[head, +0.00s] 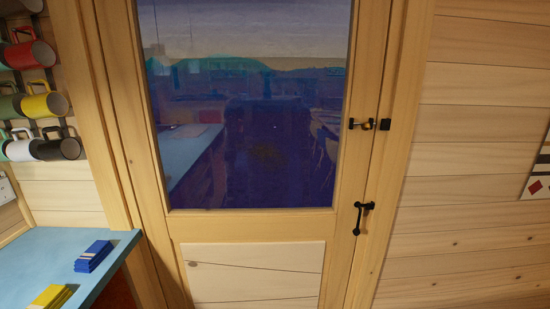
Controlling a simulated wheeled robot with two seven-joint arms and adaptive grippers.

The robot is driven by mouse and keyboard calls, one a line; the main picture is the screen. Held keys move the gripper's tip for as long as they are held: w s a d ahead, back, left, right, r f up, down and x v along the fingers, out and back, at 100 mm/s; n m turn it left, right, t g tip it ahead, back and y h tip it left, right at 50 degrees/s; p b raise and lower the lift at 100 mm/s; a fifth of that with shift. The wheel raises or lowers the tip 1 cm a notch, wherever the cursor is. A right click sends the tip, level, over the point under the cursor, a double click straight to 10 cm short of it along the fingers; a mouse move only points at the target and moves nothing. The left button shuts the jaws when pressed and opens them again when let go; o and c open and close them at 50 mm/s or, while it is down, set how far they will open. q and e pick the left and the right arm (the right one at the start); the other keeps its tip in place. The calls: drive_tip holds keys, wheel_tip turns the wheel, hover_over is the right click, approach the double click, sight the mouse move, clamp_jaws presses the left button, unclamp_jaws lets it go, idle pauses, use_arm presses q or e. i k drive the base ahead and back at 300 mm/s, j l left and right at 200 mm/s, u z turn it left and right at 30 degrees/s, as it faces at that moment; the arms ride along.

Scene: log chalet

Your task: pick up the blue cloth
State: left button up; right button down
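A folded blue cloth (93,256) lies on the light-blue counter (35,262) at the lower left of the head view, near the counter's right end. It looks like a small stack of flat layers. A similar yellow folded cloth (50,297) lies nearer to me, to its lower left, apart from it and partly cut off by the frame's bottom edge. Neither of my grippers shows in the head view.
Several mugs (44,104) hang on a wall rack above the counter. A wooden door (170,240) with a large glass pane (250,130) and black handle (361,217) stands straight ahead, seemingly shut. A plank wall (470,180) is on the right.

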sight(94, 256)
drive_tip(key=u, duration=1.45)
